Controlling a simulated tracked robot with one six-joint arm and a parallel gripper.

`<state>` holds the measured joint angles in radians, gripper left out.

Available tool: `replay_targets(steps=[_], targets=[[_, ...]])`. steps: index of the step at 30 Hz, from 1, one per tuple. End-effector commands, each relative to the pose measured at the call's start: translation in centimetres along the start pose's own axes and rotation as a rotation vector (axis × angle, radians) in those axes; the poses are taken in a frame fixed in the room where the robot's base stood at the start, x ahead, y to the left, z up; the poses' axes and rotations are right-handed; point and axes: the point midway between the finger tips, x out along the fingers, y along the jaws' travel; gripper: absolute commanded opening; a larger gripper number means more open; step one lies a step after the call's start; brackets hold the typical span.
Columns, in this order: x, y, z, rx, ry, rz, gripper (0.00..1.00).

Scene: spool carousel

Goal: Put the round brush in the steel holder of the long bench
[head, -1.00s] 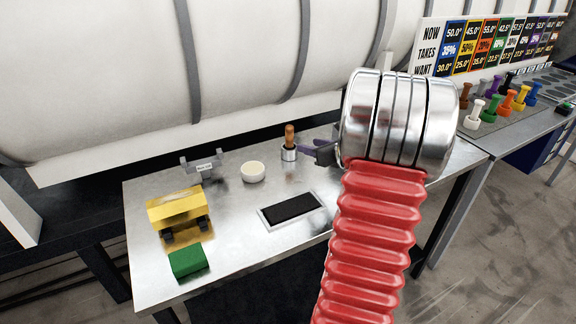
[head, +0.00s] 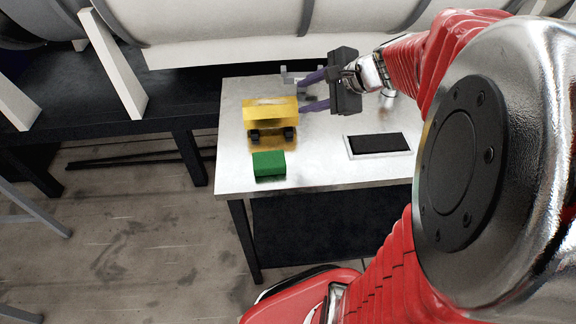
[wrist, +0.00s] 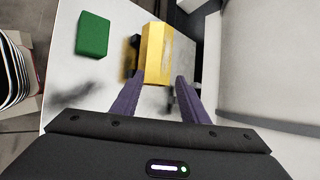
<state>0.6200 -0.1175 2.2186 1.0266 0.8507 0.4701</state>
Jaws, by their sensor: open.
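My gripper (head: 304,92) is open, with two purple fingers pointing left over the long bench (head: 232,170). In the wrist view the gripper (wrist: 158,84) has nothing clearly between its fingers; a yellow block (wrist: 158,52) with dark feet lies just beyond the tips. I cannot tell whether they touch it. The yellow block (head: 270,110) also shows in the head view, left of the gripper. A small shiny piece (head: 388,94) under my wrist may be the steel holder. The round brush cannot be made out now; my arm covers that part of the bench.
A green block (head: 269,164) lies in front of the yellow block and shows in the wrist view (wrist: 92,34). A black pad in a pale frame (head: 378,144) lies to the right. A small bracket (head: 290,73) stands at the back, near the big white cylinder (head: 220,30).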

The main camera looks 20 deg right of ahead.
Motion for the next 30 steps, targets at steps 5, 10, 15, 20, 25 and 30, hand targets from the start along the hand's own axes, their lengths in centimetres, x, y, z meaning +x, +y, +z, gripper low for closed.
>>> replay_targets(steps=[5,10,15,20,25,30], targets=[[-0.7,4.1,5.8,-0.355,-0.004,0.126,0.4],[-2.0,8.1,9.4,-0.688,-0.002,0.231,0.4],[-3.8,11.6,11.6,-1.019,0.007,0.32,0.4],[-5.7,14.4,12.5,-1.329,0.025,0.392,0.4],[-7.5,16.4,12.7,-1.622,0.056,0.451,0.4],[-8.5,17.0,12.3,-1.77,0.079,0.482,0.4]])
